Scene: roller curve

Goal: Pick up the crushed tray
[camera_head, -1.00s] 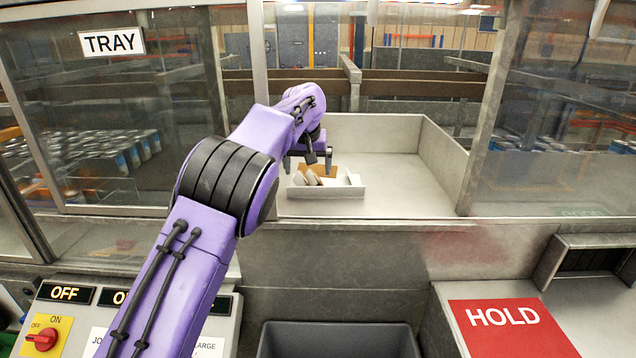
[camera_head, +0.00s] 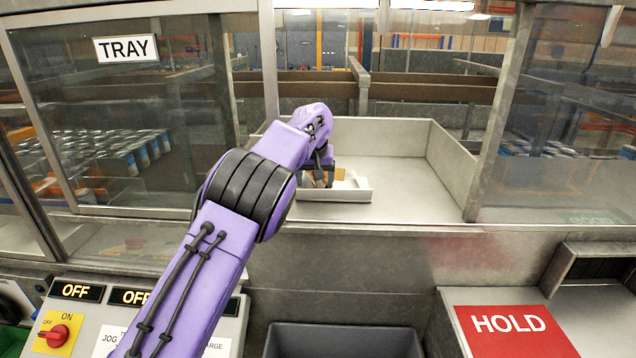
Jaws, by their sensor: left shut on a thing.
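The crushed tray (camera_head: 340,194) is a low, whitish, bent piece with a brown part showing inside. It sits at the front left of a pale metal bay behind the window opening. My left gripper (camera_head: 325,180) reaches over the tray's left side, pointing down, and is shut on it. The fingertips are partly hidden by the wrist and the tray. The tray appears to rest on the bay floor; I cannot tell whether it is lifted at all. My right gripper is not in view.
Metal walls (camera_head: 385,140) close the bay's back and right side. Window frames stand on both sides. An empty grey bin (camera_head: 345,338) is below the opening. A red HOLD plate (camera_head: 512,330) lies at right, and a switch panel (camera_head: 75,292) is at left.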

